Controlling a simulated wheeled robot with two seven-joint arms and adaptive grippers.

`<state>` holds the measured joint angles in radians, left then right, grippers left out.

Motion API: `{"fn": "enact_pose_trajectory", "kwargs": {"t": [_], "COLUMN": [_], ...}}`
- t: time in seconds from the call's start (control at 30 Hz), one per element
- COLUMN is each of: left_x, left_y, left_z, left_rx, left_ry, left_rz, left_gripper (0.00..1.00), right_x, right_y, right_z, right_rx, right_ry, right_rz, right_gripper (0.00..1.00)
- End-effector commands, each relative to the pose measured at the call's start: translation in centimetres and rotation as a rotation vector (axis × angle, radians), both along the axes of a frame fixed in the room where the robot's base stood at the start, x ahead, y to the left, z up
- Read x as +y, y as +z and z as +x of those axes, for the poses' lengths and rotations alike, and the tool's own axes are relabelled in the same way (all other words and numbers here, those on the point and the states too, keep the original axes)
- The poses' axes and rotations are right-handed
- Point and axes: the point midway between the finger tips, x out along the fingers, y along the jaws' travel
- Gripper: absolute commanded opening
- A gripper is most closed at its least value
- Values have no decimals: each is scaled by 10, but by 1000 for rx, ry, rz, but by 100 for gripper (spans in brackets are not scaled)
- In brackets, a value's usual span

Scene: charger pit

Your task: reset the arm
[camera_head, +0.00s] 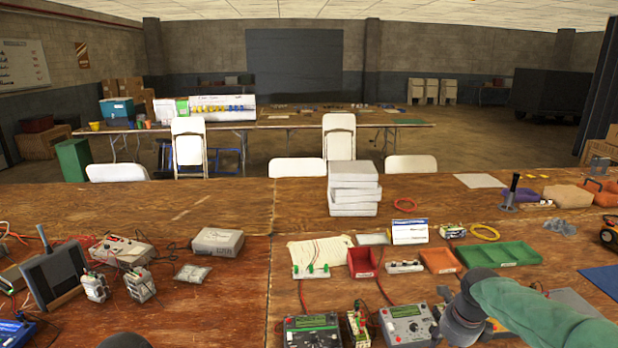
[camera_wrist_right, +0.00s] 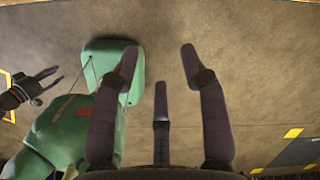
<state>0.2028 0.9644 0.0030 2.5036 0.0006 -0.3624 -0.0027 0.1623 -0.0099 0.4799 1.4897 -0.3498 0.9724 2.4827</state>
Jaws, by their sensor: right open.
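My right arm (camera_head: 535,312), with a green sleeve and a dark joint, comes in from the right in the head view, in front of the near table. Its gripper is out of that view. In the right wrist view my right gripper (camera_wrist_right: 160,50) is open and empty, its dark fingers spread over bare floor. My left gripper (camera_wrist_right: 46,85) shows small at the left of that view, its fingers apart with nothing between them. A dark rounded part of mine shows at the bottom left of the head view. Green parts of my body fill the left of the wrist view.
The near wooden table (camera_head: 200,300) holds testers, meters (camera_head: 408,322), a red tray (camera_head: 362,262), a green tray (camera_head: 498,254) and a stack of white boxes (camera_head: 353,188). Its middle left is mostly clear. Yellow and black markings (camera_wrist_right: 293,133) lie on the floor.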

Motion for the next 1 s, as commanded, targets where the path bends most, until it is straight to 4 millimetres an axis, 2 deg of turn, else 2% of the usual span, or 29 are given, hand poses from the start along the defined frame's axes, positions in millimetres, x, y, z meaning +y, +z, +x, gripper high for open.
{"fn": "enact_pose_trajectory", "kwargs": {"t": [0.37, 0.57, 0.77, 1.0], "left_x": [0, 0, 0, 0], "left_y": [4, 7, 12, 19], "left_z": [1, 1, 1, 1], "left_rx": [-2, -2, -2, -2], "left_ry": [1, 1, 1, 1], "left_rz": [0, 0, 0, 0], "left_gripper": [40, 40, 40, 40], "right_x": [29, 55, 96, 151], "right_y": [-50, -91, -154, -231], "right_z": [3, 1, -16, -62], "right_rx": [3, -7, -40, -125], "right_ry": [255, 473, 806, 1268], "right_rz": [12, 24, 43, 47], "right_gripper": [44, 44, 44, 44]}}
